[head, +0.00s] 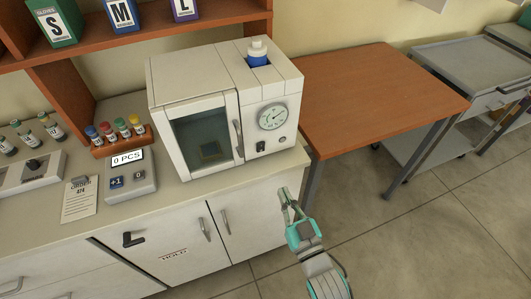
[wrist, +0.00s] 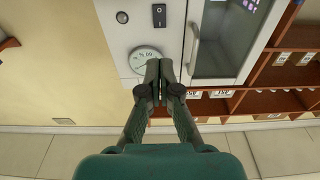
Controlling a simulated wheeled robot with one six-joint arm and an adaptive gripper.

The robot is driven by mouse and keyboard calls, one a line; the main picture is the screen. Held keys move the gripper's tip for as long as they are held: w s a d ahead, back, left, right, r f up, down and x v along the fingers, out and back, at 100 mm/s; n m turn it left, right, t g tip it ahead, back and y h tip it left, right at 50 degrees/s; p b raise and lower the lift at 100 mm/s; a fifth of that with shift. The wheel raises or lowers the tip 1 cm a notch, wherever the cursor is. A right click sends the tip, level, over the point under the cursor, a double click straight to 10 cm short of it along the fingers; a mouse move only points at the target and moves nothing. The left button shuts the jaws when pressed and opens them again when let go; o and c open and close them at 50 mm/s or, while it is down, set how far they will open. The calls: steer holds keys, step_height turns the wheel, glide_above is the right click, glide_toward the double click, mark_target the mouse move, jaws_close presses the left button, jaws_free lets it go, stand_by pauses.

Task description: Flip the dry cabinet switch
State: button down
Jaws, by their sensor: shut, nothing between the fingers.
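The dry cabinet (head: 200,85) is a white box with a glass door, standing on the counter. Its front panel has a round dial (head: 271,116) and, below it, a small black switch (head: 260,146) beside a round knob (head: 283,140). My gripper (head: 286,196) is shut and empty, in front of and below the panel, apart from it. In the wrist view the cabinet appears upside down. My fingertips (wrist: 162,66) lie together just beside the dial (wrist: 146,57), and the switch (wrist: 159,15) is at the top edge. Its on or off position is unclear.
The door handle (head: 238,139) stands out left of the panel. A counter box (head: 130,178) reading 0 PCS, a vial rack (head: 122,143) and an order sheet (head: 80,200) are to the left. A bare brown table (head: 370,95) stands to the right. Open floor lies in front.

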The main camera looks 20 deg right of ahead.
mark_target(261, 145)
steer(key=w, duration=0.4)
steer(key=w+r, duration=0.1)
steer(key=w, duration=0.9)
steer(key=shift+r, duration=0.35)
steer(key=shift+w+r, duration=0.15)
steer(key=shift+w, duration=0.05)
steer(key=shift+s, duration=0.15)
